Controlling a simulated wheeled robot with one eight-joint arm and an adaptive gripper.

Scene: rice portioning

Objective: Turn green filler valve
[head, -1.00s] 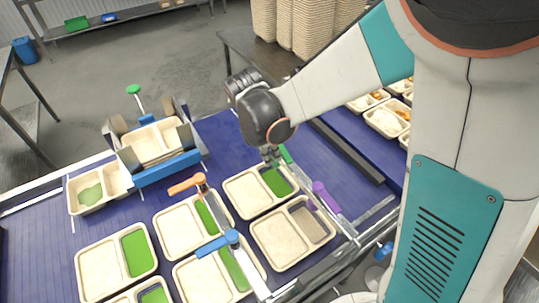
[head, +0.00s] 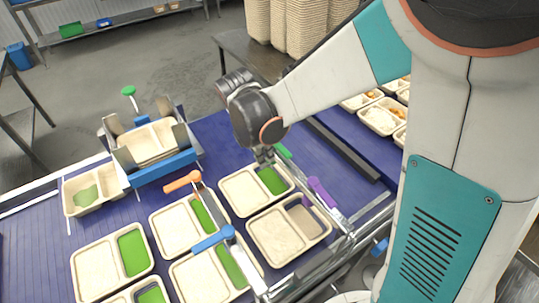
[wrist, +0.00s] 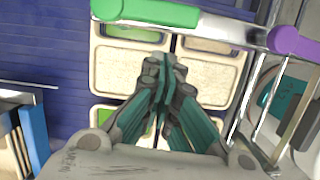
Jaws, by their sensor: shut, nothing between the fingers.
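The green filler valve (head: 284,151) is a green lever handle on a metal bar. In the head view it is just right of my gripper (head: 264,155), partly hidden by it. In the wrist view the green handle (wrist: 145,12) lies across the top left, beyond my fingertips. My gripper (wrist: 164,68) is shut and empty, its fingers pressed together. It hangs over the trays, close to the green handle. Whether it touches the handle I cannot tell; the wrist view shows a gap in the picture.
A purple handle (head: 320,191), an orange handle (head: 183,181) and a blue handle (head: 213,239) sit nearby. Two-compartment trays (head: 111,263), several with green in one side, lie on the blue conveyor (head: 50,240). Metal rails run along the near side.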

